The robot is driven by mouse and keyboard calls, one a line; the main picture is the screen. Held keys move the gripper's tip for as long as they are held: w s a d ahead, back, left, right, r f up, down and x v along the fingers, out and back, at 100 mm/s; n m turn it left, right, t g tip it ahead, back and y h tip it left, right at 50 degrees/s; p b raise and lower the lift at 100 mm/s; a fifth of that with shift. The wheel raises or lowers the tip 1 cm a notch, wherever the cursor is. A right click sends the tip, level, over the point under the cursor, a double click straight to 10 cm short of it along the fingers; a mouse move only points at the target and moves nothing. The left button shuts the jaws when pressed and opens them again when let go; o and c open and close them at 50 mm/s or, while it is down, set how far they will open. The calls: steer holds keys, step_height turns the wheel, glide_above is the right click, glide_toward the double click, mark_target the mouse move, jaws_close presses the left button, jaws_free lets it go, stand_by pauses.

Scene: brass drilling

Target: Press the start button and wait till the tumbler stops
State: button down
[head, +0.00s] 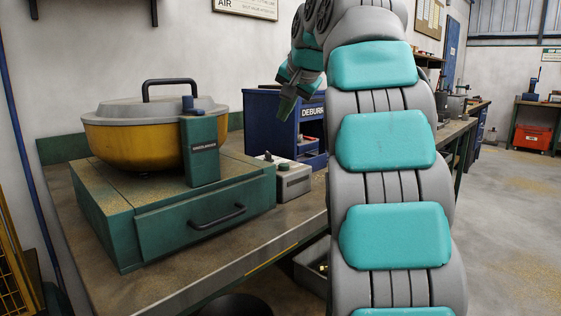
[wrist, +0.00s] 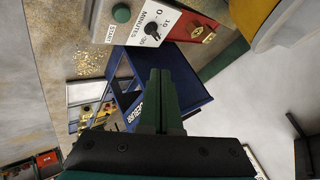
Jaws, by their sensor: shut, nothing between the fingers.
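The tumbler is a yellow bowl (head: 150,146) with a grey lid (head: 150,107) and black handle, on a green base (head: 190,212). The lid is on; I cannot tell whether it is running. A small grey control box (head: 293,184) stands right of the base. In the wrist view the box's top face carries a round green button (wrist: 121,13) marked START and a black minutes dial (wrist: 153,32). My gripper (head: 286,112) is shut and empty, above and apart from the box. In the wrist view its fingertips (wrist: 160,72) lie below the dial and right of the button.
A blue cabinet (head: 272,117) marked DEBURR stands behind the control box. The bench top (head: 90,262) is dusted with brass-coloured specks. A grey bin (head: 312,268) sits below the bench edge. The floor (head: 510,200) at right is open.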

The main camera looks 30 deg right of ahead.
steer(key=shift+f, duration=0.15)
steer(key=b, duration=0.5)
glide_above(285, 166)
step_height(285, 166, down, 7)
steer(key=shift+a+f, duration=0.1)
steer(key=shift+f, duration=0.65)
steer(key=shift+f, duration=0.15)
stand_by(1.5)
steer(key=shift+f, duration=0.3)
